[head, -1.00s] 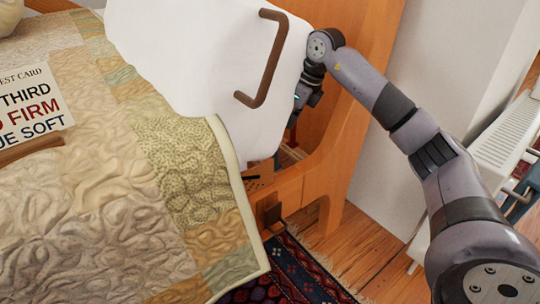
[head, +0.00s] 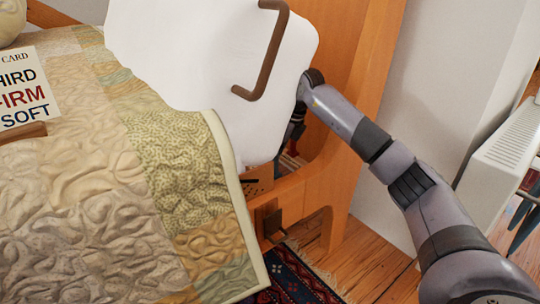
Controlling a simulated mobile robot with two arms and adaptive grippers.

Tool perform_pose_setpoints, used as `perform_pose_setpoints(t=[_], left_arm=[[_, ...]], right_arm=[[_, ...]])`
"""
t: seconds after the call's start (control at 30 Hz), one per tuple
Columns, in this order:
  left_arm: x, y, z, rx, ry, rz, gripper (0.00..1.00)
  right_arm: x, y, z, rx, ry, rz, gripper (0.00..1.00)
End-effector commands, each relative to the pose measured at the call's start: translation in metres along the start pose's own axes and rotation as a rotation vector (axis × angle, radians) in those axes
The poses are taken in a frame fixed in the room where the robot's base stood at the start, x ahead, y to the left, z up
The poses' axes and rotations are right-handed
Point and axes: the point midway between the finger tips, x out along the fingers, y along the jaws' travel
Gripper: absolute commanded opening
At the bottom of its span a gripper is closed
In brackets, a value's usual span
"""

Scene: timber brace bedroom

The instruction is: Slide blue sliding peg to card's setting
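The card (head: 24,95) lies on the quilt at the left edge, partly cut off. I can read "CARD", "HIRD", "FIRM" in red and "SOFT" in blue on it. My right arm reaches in from the right, and its gripper is mostly hidden behind the white mattress (head: 215,75) beside the wooden bed frame (head: 345,120). Only a dark part with a bit of red shows there, so I cannot tell its fingers' state. A small wooden panel with dark slots (head: 258,181) shows below the mattress edge. No blue peg is visible. My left gripper is not in view.
A brown handle (head: 268,50) is on the mattress. The quilt (head: 130,200) covers the bed. A wooden bracket (head: 269,220) sits on the frame's side. A patterned rug (head: 295,280) lies on the floor. A white radiator (head: 505,150) stands at the right.

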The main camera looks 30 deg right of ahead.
Motion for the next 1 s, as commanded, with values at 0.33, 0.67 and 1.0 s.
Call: perform_pose_setpoints(t=[0.33, 0.67, 1.0], left_arm=[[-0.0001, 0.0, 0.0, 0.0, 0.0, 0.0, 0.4], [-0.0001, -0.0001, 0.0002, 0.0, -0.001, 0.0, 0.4], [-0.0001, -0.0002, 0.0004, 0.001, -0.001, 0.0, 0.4]], right_arm=[[-0.0001, 0.0001, 0.0, 0.0, 0.0, 0.0, 0.07], [-0.0002, 0.0003, 0.0001, 0.0, 0.0, 0.001, 0.0], [-0.0003, 0.0006, 0.0002, 0.001, -0.001, 0.002, 0.0]])
